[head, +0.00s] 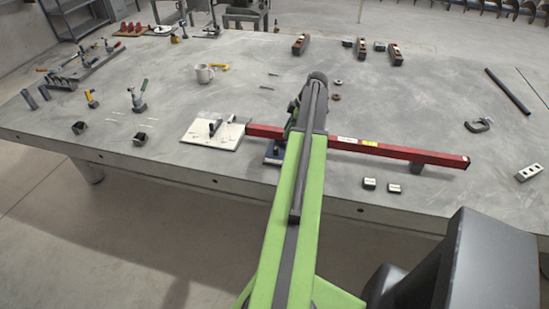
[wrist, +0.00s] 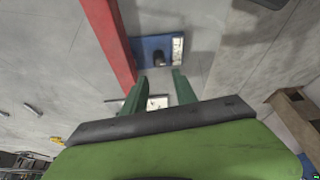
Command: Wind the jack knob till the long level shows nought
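The long level is a red bar (head: 415,153) lying across the table's front part, with a small yellow vial (head: 369,143); its reading is too small to tell. In the wrist view the red bar (wrist: 108,38) runs down the left of the centre. A blue block (wrist: 146,46) beside it carries a dark round knob (wrist: 159,58), apparently the jack knob. In the head view the blue block (head: 272,155) is partly hidden by my arm. My gripper (wrist: 160,77) has two green fingers, apart and empty, with the knob just beyond their tips; I cannot tell how far off.
A white plate (head: 204,140) with dark fittings lies left of the bar.

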